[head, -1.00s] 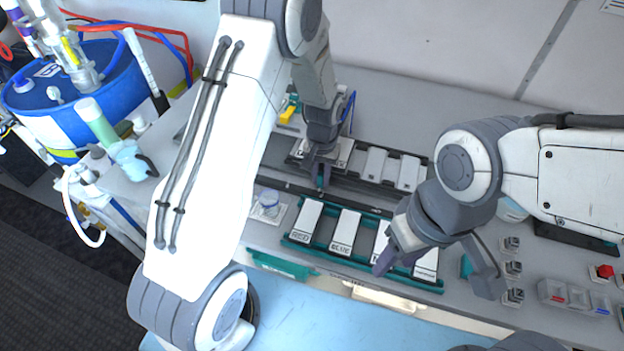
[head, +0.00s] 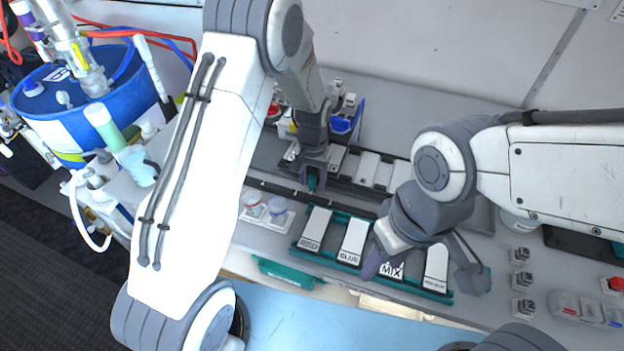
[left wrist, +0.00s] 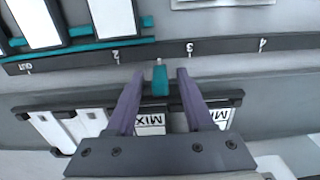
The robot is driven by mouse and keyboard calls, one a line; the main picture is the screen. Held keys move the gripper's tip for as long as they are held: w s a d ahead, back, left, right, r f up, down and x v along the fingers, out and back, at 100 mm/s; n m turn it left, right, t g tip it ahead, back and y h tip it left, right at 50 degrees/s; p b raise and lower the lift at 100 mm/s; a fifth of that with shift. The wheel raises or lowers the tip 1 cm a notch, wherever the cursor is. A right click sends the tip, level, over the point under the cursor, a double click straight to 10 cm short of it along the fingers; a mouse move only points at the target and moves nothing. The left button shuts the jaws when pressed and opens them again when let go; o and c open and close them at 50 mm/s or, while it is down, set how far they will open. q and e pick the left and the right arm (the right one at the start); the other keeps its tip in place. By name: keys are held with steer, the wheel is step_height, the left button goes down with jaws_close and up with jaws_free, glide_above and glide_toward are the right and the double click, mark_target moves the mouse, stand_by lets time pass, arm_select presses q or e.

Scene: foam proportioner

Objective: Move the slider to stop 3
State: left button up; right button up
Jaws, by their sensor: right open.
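The slider is a small teal block (left wrist: 160,80) with a pale pointer, on a dark rail (left wrist: 225,48) marked with numbered stops. In the left wrist view its pointer sits between marks 2 and 3, somewhat nearer 3 (left wrist: 190,48). My left gripper (left wrist: 161,72) is open, with one purple finger on each side of the slider and a gap at both sides. In the head view my left gripper (head: 312,182) reaches down at the slider, and the stop marks are too small to read. My right gripper (head: 420,272) is open and empty above the front labelled tiles.
A teal rack (head: 300,246) holds several white labelled tiles in front of the rail. A dark rack with white tiles (head: 366,166) lies behind it. Two small capped jars (head: 264,210) stand left of the front rack. Switches (head: 521,280) are at right, a blue drum (head: 80,95) at left.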

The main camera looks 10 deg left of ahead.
arm_select(q)
steer(key=shift+r, duration=0.4)
step_height(320, 180, up, 9)
steer(key=shift+f+b, duration=0.15)
steer(key=shift+b, duration=1)
steer(key=shift+r, duration=0.45)
arm_select(e)
steer(key=shift+f, duration=1.15)
steer(key=shift+o, duration=0.2)
